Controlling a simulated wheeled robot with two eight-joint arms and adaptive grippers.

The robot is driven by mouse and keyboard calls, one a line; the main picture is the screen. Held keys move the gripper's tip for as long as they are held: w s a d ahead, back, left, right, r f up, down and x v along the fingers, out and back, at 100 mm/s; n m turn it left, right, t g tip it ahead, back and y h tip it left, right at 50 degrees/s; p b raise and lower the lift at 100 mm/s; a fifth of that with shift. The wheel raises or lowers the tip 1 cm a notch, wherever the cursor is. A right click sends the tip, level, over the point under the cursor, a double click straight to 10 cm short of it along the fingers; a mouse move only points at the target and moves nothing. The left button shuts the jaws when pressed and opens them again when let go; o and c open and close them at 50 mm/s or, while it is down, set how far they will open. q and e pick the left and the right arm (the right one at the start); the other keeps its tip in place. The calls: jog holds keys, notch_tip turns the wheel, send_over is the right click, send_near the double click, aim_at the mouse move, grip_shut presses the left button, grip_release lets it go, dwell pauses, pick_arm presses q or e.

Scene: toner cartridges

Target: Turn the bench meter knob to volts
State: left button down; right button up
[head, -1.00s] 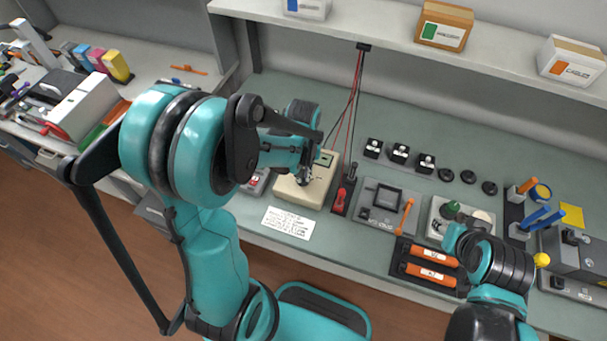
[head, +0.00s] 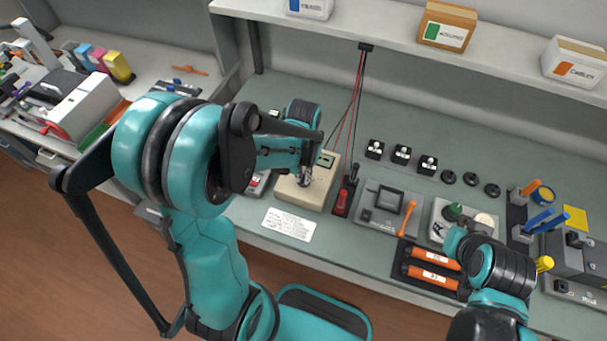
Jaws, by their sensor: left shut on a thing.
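The bench meter (head: 300,194) is a small beige box with a greenish display (head: 326,160) on its upper face. It stands on the green bench top, left of the red and black probes. My left gripper (head: 305,181) reaches down onto the meter's face and is shut on the knob there. The knob is mostly hidden by the fingers, so its pointer direction cannot be read. My right arm (head: 490,270) is at the lower right; its gripper tips are not clearly visible.
A printed white card (head: 289,224) lies in front of the meter. Red and black leads (head: 355,110) hang behind it, with the probes (head: 344,195) in a holder to its right. A grey device (head: 388,208) and a tray of orange cartridges (head: 432,268) stand further right. A shelf with boxes runs above.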

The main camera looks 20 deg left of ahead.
aim_at(303, 179)
pick_arm(q)
jog(key=c, duration=1.6)
grip_release()
jog(key=shift+c, duration=0.2)
notch_tip(303, 179, up, 12)
jog(key=s+d+f+t+b, duration=0.1)
jog(key=s+d+t+b, duration=0.1)
jog(key=s+t, duration=0.5)
jog(key=shift+s+d+m+b, duration=0.3)
jog(key=shift+s+d+b, duration=0.1)
jog(key=shift+s, duration=0.1)
